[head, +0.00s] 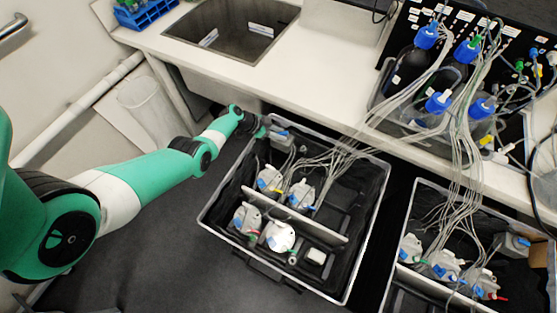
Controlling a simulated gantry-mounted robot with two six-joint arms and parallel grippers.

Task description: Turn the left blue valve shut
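My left arm reaches in from the left, and its dark gripper (259,129) is at the far left corner of the middle black crate (232,193). A small grey-blue fitting (281,136) sits in that corner, just right of the gripper; I cannot tell whether they touch. The fingers are too small and dark to show whether they are open. A similar fitting with a bluish top (518,243) is in the right crate (420,280). I cannot make out a valve handle or its position on either. My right gripper is not in view.
The middle crate holds several clear containers and a divider. Thin tubes run from it to blue-capped bottles (439,101) on the white bench (330,95). A sink (240,25) and a blue rack (145,12) are at the back left. Dark floor is clear in front.

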